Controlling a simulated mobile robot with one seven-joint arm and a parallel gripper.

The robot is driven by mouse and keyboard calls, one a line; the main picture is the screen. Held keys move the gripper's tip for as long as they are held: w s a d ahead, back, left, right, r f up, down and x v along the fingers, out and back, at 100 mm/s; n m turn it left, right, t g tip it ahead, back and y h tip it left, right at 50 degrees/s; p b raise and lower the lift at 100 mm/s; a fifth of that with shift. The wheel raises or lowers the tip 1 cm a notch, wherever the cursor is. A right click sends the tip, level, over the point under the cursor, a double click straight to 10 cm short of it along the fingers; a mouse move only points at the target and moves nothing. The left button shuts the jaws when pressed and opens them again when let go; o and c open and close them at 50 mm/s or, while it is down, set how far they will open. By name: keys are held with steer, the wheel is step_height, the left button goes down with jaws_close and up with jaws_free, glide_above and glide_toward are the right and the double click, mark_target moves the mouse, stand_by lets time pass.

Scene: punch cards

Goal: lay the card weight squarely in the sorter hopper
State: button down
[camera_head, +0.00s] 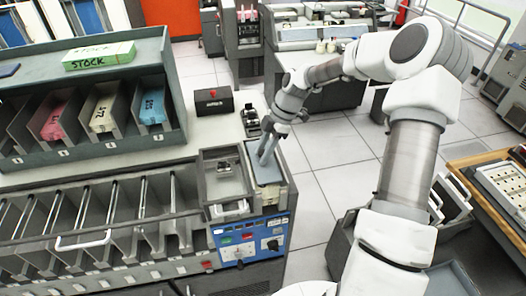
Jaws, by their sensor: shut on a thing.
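My gripper (264,156) points down over the grey-blue top (267,176) at the right end of the sorter. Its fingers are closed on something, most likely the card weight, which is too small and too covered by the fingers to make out. The sorter hopper (207,186) is the grey-framed open box just left of the gripper. A small dark piece (228,166) shows inside its frame; I cannot tell what it is. My gripper is beside the hopper, to its right, not over its middle.
A blue control panel (250,238) is on the sorter's front below the hopper. Sorter pockets (110,215) run to the left. A black device (252,122) and a dark box with a red button (213,100) stand behind. A card rack (90,140) stands at the left.

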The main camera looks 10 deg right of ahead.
steer(key=shift+f, duration=0.1)
steer(key=shift+f+b, duration=2.15)
steer(key=shift+f, duration=0.8)
steer(key=shift+c, duration=2.3)
jaws_free()
steer(key=v, duration=1.7)
steer(key=shift+r+b, duration=0.2)
steer(key=shift+b, duration=0.2)
steer(key=shift+s, duration=0.1)
